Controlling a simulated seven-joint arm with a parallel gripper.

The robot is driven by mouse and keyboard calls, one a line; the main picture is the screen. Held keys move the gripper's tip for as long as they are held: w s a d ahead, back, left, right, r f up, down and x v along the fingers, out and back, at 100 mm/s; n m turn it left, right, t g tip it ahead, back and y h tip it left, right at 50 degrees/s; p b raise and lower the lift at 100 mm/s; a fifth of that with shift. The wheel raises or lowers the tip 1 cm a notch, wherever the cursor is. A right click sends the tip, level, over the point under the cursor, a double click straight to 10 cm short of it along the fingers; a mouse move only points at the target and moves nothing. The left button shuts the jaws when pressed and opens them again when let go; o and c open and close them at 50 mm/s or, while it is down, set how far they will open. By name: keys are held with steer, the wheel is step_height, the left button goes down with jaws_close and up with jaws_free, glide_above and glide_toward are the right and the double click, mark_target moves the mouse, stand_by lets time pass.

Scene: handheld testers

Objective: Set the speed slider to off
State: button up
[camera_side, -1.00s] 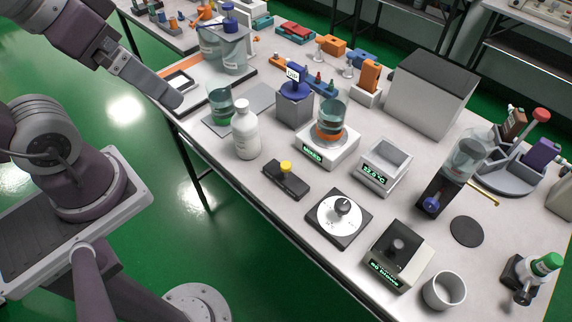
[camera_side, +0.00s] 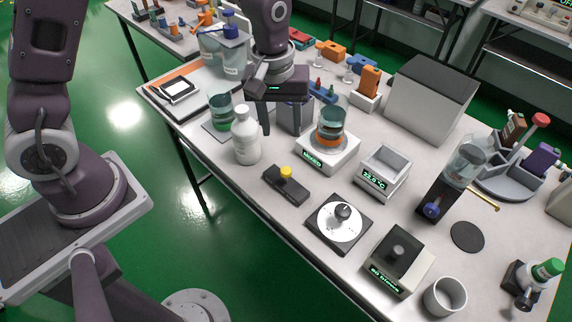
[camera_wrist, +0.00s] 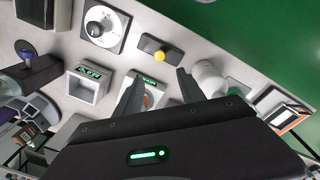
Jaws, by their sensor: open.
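A dark block with a yellow knob, which looks like the slider (camera_side: 291,190), lies near the table's front edge in the side view. Its yellow knob (camera_side: 286,171) stands near the middle of the block. The block also shows at the top of the wrist view (camera_wrist: 150,44), with the knob (camera_wrist: 159,56) just beyond my fingertips. I cannot read any off mark on it. My gripper (camera_side: 288,126) is open and empty, pointing down above the table behind the slider, apart from it. In the wrist view, my gripper (camera_wrist: 160,75) has its fingers spread, with the knob between their directions.
A white bottle (camera_side: 246,142) stands left of the slider. A scale-like unit with a beaker (camera_side: 328,153) stands behind it. A dial plate (camera_side: 340,219) lies to the right, and a small white box with a temperature display (camera_side: 383,165) is farther back.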

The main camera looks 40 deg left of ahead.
mark_target(286, 170)
steer(key=shift+n+g, duration=0.4)
steer(key=shift+n, duration=0.2)
steer(key=f, duration=1.3)
steer(key=shift+w+d+f, duration=0.3)
steer(key=shift+d, duration=0.1)
steer(key=shift+c, duration=0.5)
jaws_close()
